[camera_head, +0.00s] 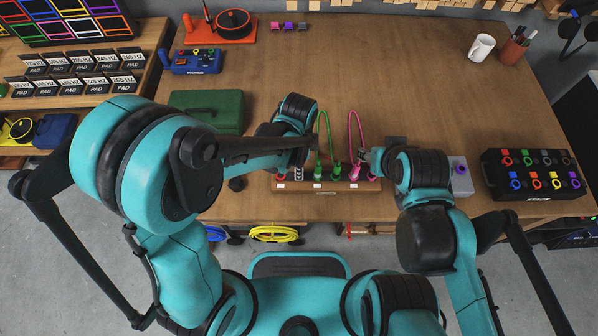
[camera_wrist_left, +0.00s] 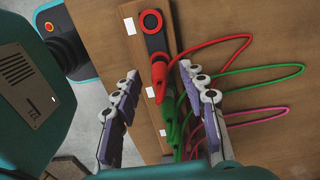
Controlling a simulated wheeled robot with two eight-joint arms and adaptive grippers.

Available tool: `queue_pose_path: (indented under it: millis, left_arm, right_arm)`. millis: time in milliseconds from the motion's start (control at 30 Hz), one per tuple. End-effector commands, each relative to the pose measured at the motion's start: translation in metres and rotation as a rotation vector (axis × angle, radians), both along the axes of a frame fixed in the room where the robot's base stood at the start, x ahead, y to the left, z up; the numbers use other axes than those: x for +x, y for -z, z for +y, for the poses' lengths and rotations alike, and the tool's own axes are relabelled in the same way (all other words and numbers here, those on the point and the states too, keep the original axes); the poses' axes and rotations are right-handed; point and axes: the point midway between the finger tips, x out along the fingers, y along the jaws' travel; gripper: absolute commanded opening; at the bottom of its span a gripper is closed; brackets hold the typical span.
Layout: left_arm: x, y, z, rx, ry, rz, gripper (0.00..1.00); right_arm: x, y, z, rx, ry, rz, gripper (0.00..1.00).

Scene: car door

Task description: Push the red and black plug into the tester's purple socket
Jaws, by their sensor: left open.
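A red plug (camera_wrist_left: 159,80) with a red lead sits on the wooden rail (camera_wrist_left: 128,10), at the lower end of a black plate with a red ring. It lies between the spread fingers of my left gripper (camera_wrist_left: 160,100), which is open around it without clear contact. In the head view my left gripper (camera_head: 300,155) is over the left part of the rail (camera_head: 325,188) and hides the plug. The grey tester box (camera_head: 458,186) is at the right, with its purple socket (camera_head: 461,168) showing, partly behind my right arm. My right gripper (camera_head: 367,158) is by the rail's right end; its fingers are unclear.
Green plugs (camera_wrist_left: 172,130) and a pink lead (camera_head: 357,125) stand close beside on the rail. A black panel (camera_head: 530,192) with coloured sockets is farther right. A green case (camera_head: 212,108) stands left.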

Motion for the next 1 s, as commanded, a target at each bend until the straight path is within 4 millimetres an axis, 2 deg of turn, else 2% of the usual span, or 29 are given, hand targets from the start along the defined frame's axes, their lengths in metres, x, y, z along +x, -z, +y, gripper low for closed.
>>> queue_pose_path:
  millis: [33, 133, 467, 633, 1000]
  left_arm:
    - [0.000, 0.013, 0.000, 0.000, 0.000, 0.000, 0.42]
    - [0.000, 0.022, 0.000, 0.000, 0.000, 0.000, 0.42]
    - [0.000, 0.021, 0.000, 0.000, 0.000, 0.000, 0.42]
    - [0.000, 0.021, 0.000, 0.000, 0.000, 0.000, 0.00]
    - [0.000, 0.019, 0.000, 0.000, 0.000, 0.000, 0.00]
  right_arm:
    - [0.000, 0.008, 0.000, 0.000, 0.000, 0.000, 0.42]
    - [0.000, 0.012, 0.000, 0.000, 0.000, 0.000, 0.42]
    - [0.000, 0.010, 0.000, 0.000, 0.000, 0.000, 0.42]
    - [0.000, 0.010, 0.000, 0.000, 0.000, 0.000, 0.42]
    - [0.000, 0.009, 0.000, 0.000, 0.000, 0.000, 0.42]
